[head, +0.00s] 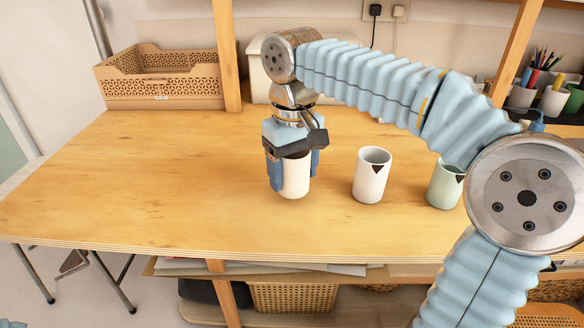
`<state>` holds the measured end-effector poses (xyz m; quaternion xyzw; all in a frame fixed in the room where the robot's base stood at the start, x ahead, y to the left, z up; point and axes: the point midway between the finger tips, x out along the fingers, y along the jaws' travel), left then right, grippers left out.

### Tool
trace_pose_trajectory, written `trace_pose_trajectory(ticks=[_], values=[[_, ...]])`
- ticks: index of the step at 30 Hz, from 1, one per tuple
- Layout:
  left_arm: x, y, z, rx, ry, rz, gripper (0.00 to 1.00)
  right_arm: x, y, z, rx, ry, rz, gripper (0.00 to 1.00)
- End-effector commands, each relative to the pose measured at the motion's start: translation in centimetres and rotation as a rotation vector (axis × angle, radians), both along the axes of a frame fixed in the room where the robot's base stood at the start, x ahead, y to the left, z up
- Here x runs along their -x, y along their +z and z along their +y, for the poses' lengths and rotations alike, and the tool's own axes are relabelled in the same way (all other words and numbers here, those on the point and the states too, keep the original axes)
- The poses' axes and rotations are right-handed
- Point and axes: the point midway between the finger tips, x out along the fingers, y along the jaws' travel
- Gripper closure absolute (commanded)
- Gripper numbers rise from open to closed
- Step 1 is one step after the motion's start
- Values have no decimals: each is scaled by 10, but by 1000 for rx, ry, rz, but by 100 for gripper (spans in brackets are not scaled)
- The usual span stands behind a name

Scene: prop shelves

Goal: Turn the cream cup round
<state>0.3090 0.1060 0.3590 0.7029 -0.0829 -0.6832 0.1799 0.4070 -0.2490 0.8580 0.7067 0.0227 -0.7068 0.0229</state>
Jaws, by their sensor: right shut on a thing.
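The cream cup (295,178) is upright over the wooden table near the middle of the head view. My right gripper (292,172) comes down on it from above and is shut on it, with one blue finger on each side. The gripper hides the cup's rim and upper part. No dark mark shows on the part of the cup that I see. I cannot tell whether its base touches the table. My left gripper is not in view.
A white cup (370,180) and a pale green cup (442,187), each with a dark triangle at the rim, stand to the right. My right arm partly hides the green one. A tan crate (165,103) is at the back left. The table's left part is clear.

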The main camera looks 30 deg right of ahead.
Motion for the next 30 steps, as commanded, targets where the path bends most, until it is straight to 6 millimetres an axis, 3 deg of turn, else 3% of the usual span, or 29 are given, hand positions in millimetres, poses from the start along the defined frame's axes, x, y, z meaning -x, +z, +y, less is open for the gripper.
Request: trace_pose_trajectory(ticks=[8, 18, 21, 30], values=[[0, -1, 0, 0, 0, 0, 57, 0, 0, 0, -1, -572, -1, 69], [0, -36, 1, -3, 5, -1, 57, 0, -5, 1, -2, -1283, -2, 69], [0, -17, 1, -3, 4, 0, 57, 1, 6, 0, 1, -1492, 1, 69], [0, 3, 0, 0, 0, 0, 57, 0, 4, 0, 1, -2114, 0, 69]])
